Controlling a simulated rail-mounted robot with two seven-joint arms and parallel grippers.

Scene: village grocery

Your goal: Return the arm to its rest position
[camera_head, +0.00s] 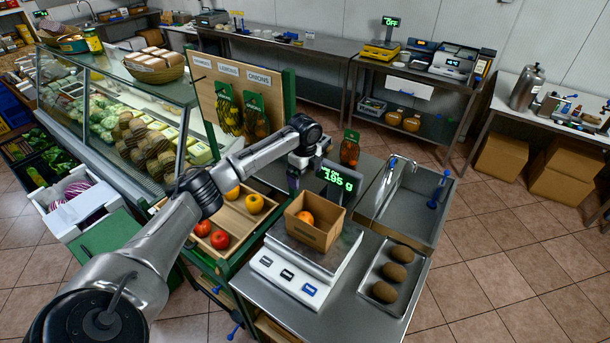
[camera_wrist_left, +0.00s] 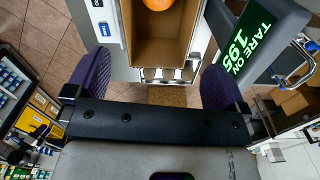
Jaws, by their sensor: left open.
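My left arm reaches in from the lower left of the head view, and its gripper (camera_head: 293,178) hangs just behind and left of the scale display. In the left wrist view the gripper (camera_wrist_left: 155,90) is open, its two purple fingers wide apart with nothing between them. A cardboard box (camera_head: 313,238) stands on the white scale (camera_head: 318,262) with one orange fruit (camera_head: 305,217) inside. The box (camera_wrist_left: 157,52) and the orange fruit (camera_wrist_left: 157,4) also show beyond the fingers in the left wrist view. My right gripper is not in view.
The scale display (camera_head: 340,181) reads 195 g, close to my left gripper. A metal tray (camera_head: 403,305) with brown fruits lies to the right, and a steel sink (camera_head: 418,220) behind it. A wooden produce tray (camera_head: 233,227) and a pegboard (camera_head: 235,95) with hanging nets stand to the left.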

